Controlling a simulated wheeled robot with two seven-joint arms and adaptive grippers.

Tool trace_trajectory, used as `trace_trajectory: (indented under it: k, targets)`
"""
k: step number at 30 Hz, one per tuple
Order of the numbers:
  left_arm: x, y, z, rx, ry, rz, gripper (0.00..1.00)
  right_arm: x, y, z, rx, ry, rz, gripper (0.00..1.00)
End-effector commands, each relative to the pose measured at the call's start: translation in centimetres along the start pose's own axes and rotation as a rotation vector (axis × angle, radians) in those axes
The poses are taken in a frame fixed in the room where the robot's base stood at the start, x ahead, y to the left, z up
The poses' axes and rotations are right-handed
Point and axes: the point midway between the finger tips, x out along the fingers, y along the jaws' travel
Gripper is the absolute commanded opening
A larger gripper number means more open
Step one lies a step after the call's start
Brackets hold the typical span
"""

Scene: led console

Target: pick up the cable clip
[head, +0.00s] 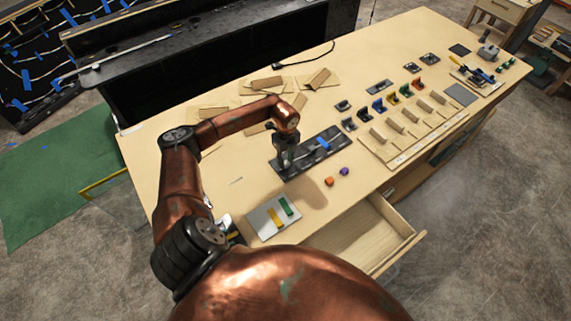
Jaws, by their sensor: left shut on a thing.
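My left gripper (284,161) points down over the left end of a long dark console strip (312,152) on the wooden table. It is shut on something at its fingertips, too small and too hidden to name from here. I cannot tell if the held thing touches the strip. A blue piece (323,146) lies on the strip to the right of the gripper. I cannot make out the cable clip for certain. My right gripper is not in view.
An orange knob (329,181) and a purple knob (345,171) lie in front of the strip. A grey plate (260,222) with yellow and green bars sits nearer. An open drawer (362,238) juts out in front. Several coloured parts stand at right.

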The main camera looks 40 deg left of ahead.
Motion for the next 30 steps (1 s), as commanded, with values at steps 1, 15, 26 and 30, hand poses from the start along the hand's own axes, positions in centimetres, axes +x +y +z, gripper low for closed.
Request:
trace_trajectory:
  k: [1, 15, 26, 30]
  targets:
    - [-0.1, -0.1, 0.0, 0.000, 0.000, -0.001, 0.11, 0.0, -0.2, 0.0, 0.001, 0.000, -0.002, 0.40]
    - [-1.4, -0.1, 0.1, 0.002, -0.002, -0.004, 0.11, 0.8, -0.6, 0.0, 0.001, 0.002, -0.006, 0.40]
    - [-8.3, 1.1, -4.3, 0.007, -0.003, -0.006, 0.11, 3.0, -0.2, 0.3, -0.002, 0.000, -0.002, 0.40]
    - [-10.1, 2.1, -7.7, 0.008, -0.001, -0.003, 0.11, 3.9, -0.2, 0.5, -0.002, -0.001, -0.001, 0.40]
